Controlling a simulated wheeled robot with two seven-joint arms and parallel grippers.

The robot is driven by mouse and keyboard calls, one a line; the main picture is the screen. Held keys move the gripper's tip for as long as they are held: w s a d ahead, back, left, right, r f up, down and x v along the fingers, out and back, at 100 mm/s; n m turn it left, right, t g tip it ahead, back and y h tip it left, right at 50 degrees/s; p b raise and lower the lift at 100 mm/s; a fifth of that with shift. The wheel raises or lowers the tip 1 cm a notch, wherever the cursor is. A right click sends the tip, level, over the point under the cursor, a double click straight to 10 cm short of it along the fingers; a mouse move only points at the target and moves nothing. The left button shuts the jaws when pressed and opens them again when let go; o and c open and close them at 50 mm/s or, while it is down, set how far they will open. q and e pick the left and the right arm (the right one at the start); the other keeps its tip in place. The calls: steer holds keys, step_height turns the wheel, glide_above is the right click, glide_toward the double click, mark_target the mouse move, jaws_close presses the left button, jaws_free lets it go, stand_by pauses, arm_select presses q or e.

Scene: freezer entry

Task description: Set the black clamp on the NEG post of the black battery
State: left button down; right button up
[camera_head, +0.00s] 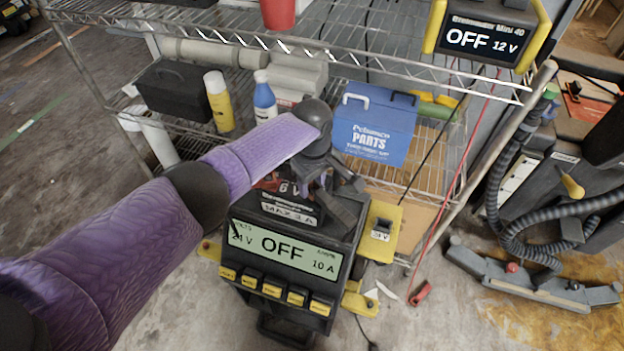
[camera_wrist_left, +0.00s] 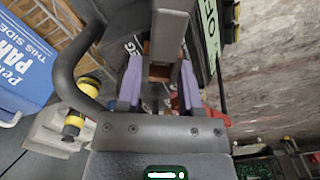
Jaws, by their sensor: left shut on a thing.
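My left gripper (camera_head: 325,180) is at the end of the purple arm, just behind the black charger (camera_head: 330,237) marked OFF, 24 V, 10 A. In the wrist view my left gripper (camera_wrist_left: 160,85) has its two purple fingers shut on the black clamp (camera_wrist_left: 172,35), a dark bar with a brownish inner part between the fingers. In the head view the black clamp (camera_head: 348,213) shows partly below the gripper. A dark surface with small white lettering, likely the black battery (camera_wrist_left: 118,35), lies beyond the fingers; its posts are hard to make out. My right gripper is out of view.
A wire rack holds a blue PARTS box (camera_head: 374,130), a yellow can (camera_head: 219,103) and a blue bottle (camera_head: 264,98). A second charger (camera_head: 486,38) hangs at top right. A red clamp (camera_head: 421,293) lies on the floor. A floor nozzle (camera_head: 535,285) is at right.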

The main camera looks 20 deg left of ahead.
arm_select(q)
steer(key=shift+f, duration=0.2)
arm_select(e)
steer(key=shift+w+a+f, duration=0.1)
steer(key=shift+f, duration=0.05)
arm_select(q)
steer(key=shift+f, duration=0.4)
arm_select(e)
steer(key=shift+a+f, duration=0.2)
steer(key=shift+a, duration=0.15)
arm_select(q)
steer(key=c, duration=0.7)
jaws_free()
steer(key=o, duration=0.5)
steer(key=shift+o, duration=0.2)
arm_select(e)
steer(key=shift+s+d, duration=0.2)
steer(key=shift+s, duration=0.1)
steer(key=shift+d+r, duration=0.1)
arm_select(q)
step_height(320, 180, up, 10)
steer(key=p, duration=0.5)
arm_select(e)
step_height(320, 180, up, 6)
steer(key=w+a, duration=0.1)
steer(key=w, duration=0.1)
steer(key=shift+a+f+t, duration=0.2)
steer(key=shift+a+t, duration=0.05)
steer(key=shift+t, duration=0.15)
